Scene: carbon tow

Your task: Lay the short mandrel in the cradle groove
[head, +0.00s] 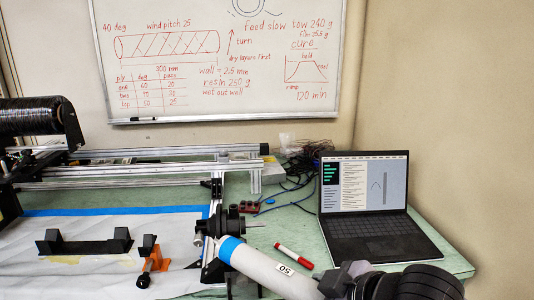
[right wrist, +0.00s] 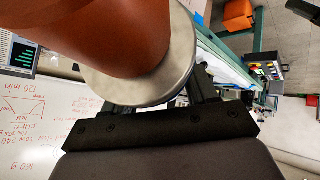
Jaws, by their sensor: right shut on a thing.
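The short mandrel (head: 265,268) is a pale grey tube with a blue band at its far left end and a "50" label. My right gripper (head: 338,284) is shut on its lower right end and holds it tilted across the front of the bench. In the right wrist view, a round pale-rimmed body (right wrist: 183,62) with a reddish-brown surface lies between the dark fingers (right wrist: 160,100). The black cradle (head: 85,246), with two raised ends, lies on the white sheet to the left, apart from the mandrel. My left gripper is not in view.
A black chuck-like fixture (head: 232,224) stands just behind the mandrel's far end. A black and orange clamp (head: 153,262) sits right of the cradle. A red marker (head: 294,256) and an open laptop (head: 368,208) lie to the right. A metal rail (head: 135,172) runs behind.

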